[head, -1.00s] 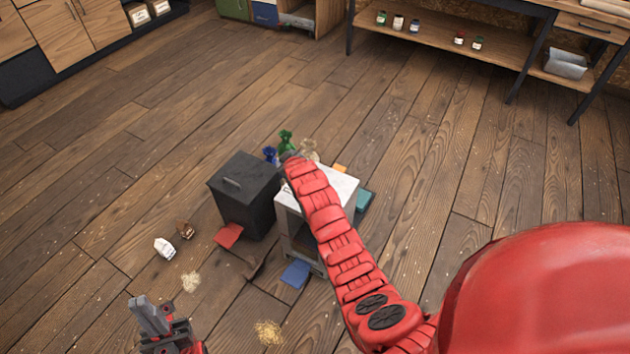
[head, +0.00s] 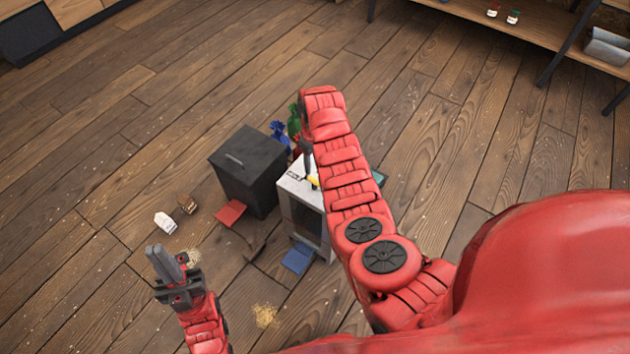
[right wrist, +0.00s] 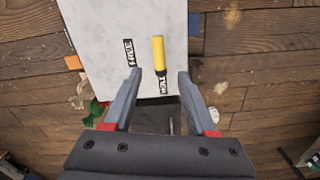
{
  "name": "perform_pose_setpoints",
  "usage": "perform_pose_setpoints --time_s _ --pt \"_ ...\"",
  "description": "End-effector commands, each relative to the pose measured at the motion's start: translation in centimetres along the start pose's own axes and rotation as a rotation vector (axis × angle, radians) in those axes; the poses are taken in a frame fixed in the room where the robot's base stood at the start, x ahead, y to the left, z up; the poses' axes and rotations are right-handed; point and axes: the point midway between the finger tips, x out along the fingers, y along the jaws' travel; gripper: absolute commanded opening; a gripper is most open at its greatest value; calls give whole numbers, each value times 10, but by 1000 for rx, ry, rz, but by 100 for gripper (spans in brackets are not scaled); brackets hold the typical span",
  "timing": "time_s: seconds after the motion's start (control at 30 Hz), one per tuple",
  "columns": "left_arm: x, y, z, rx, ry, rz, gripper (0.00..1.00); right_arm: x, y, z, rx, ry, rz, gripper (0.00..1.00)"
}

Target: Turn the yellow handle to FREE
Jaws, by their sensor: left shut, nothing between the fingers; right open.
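The yellow handle (right wrist: 159,54) lies on the white top of a small cabinet (right wrist: 95,25). Its near end points at a black label (right wrist: 162,85) whose lettering I cannot fully read. The black FREE label (right wrist: 129,53) sits to the left of the handle. My right gripper (right wrist: 159,74) is open and empty, its fingertips on either side of the handle's near end; I cannot tell the height gap. In the head view, the handle (head: 314,182) is partly hidden by my right arm. My left gripper (head: 163,262) is shut and empty, away to the left.
A dark grey box (head: 248,170) stands left of the white cabinet, with a red flap (head: 231,212) in front. A blue flap (head: 298,257) is before the cabinet. Blue and green bags (head: 294,124) stand behind. Small packets (head: 165,222) lie left. Floor around is mostly clear.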

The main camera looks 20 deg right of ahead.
Motion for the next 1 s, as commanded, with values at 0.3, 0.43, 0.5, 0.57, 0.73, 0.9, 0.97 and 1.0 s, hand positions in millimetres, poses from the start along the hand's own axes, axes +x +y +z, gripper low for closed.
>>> perform_pose_setpoints --time_s 0.3,0.43,0.5,0.57,0.73,0.9,0.97,1.0 --pt "-11 1 2 0 0 0 0 49 1 -2 3 4 -1 57" --pt "-26 1 4 0 0 0 0 76 1 -1 3 3 -1 57" --pt "-33 2 6 0 0 0 0 87 0 0 3 0 -3 57" --pt "-41 2 7 0 0 0 0 96 1 -1 1 4 0 57" --pt "-52 3 9 0 0 0 0 110 1 -2 1 6 2 57" --pt "-53 3 9 0 0 0 0 113 1 -2 0 5 2 57" --pt "-53 3 9 0 0 0 0 112 1 -2 0 5 2 57" --pt "-52 3 9 0 0 0 0 112 1 -2 1 5 2 57"
